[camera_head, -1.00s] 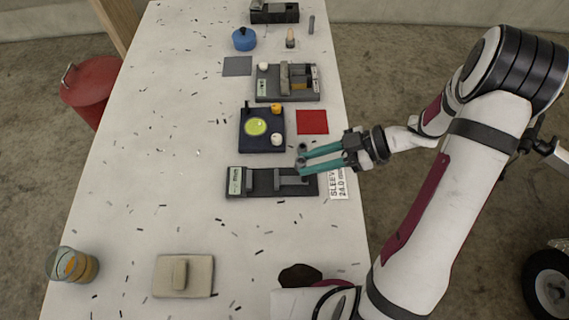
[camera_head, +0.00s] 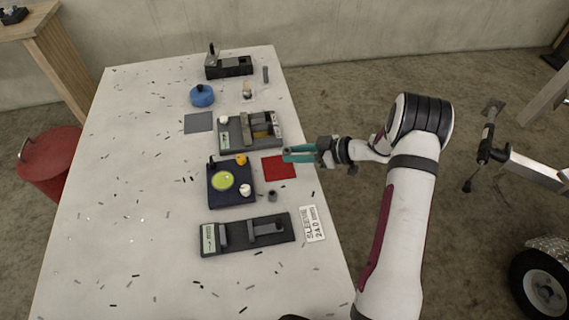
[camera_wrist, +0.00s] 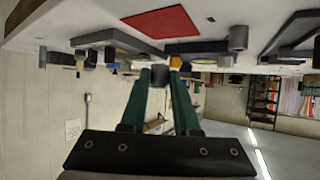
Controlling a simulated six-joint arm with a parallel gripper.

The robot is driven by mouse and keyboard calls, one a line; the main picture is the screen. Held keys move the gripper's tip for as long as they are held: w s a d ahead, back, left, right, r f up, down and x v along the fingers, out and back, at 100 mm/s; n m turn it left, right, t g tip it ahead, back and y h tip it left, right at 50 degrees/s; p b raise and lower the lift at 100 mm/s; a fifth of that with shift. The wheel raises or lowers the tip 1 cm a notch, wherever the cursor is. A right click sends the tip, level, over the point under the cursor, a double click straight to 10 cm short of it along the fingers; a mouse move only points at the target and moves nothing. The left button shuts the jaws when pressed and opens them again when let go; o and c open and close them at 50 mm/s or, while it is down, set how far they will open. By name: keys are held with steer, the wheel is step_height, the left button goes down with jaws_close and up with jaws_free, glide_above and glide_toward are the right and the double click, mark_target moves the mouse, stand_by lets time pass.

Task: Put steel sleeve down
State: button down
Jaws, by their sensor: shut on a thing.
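My gripper (camera_head: 288,154) has teal fingers and is over the right edge of the red square mat (camera_head: 278,168). In the wrist view my gripper (camera_wrist: 159,74) is shut on a small grey cylindrical piece, which looks like the steel sleeve (camera_wrist: 159,78). It is held above the table, and the fingers hide most of it in the head view. Another small grey cylinder (camera_head: 272,196) stands on the table just below the red mat; it also shows in the wrist view (camera_wrist: 238,38). The label card "SLEEVE 24.0" (camera_head: 312,224) lies at the right edge.
A dark gauge fixture (camera_head: 232,240) lies left of the card. A navy tray (camera_head: 212,198) with a green disc and knobs sits left of the red mat. A grey fixture (camera_head: 236,142) stands behind it. A grey square mat (camera_head: 198,122) is empty.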

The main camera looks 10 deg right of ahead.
mark_target(286, 170)
steer(key=x, duration=0.3)
steer(key=shift+f, duration=0.1)
step_height(286, 170, down, 3)
steer(key=shift+f, duration=0.45)
steer(key=c, duration=0.7)
jaws_free()
steer(key=shift+f, duration=0.1)
steer(key=shift+o, duration=0.2)
